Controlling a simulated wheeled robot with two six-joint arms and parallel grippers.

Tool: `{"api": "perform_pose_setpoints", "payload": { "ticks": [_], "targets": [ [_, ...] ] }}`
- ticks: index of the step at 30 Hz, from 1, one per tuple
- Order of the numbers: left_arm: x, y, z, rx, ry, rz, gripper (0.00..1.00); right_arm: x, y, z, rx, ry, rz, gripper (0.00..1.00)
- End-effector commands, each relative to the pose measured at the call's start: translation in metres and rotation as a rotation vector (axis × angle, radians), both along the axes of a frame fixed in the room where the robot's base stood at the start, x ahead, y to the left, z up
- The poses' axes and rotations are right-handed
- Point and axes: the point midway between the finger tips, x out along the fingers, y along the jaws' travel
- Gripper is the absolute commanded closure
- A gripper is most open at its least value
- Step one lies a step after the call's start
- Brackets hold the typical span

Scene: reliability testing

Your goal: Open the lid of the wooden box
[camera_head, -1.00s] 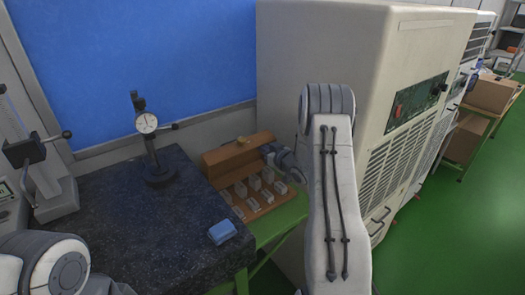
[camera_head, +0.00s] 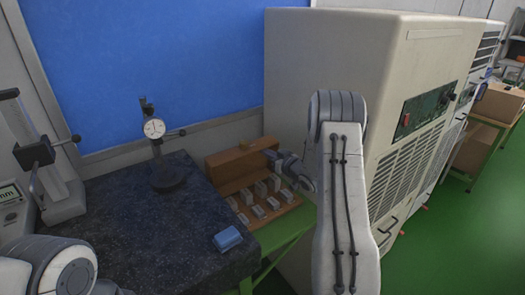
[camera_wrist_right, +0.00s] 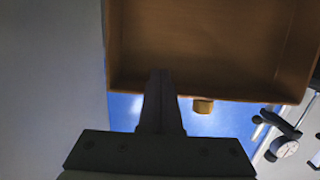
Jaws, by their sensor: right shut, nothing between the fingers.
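My left gripper is out of view.
A dial gauge stand (camera_head: 168,180) and a small blue block (camera_head: 228,239) are on the stone table (camera_head: 140,235). A large beige cabinet (camera_head: 325,60) stands close on the right of the box. A blue panel (camera_head: 170,60) is behind.

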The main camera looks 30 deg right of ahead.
Motion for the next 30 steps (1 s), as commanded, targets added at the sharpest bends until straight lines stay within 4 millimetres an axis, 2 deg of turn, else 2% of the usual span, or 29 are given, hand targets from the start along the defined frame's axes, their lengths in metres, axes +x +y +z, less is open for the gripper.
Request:
{"api": "perform_pose_setpoints", "payload": {
  "ticks": [9, 15, 30],
  "targets": [
    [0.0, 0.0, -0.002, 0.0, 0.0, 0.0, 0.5, -0.046, -0.004, 0.0, 0.0, 0.001, -0.001, 1.0],
    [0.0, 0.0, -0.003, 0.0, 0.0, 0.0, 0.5, -0.068, -0.006, -0.001, 0.0, 0.001, -0.001, 1.0],
    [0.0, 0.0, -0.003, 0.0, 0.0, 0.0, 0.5, -0.071, -0.005, 0.0, 0.0, 0.001, 0.001, 1.0]
  ]
}}
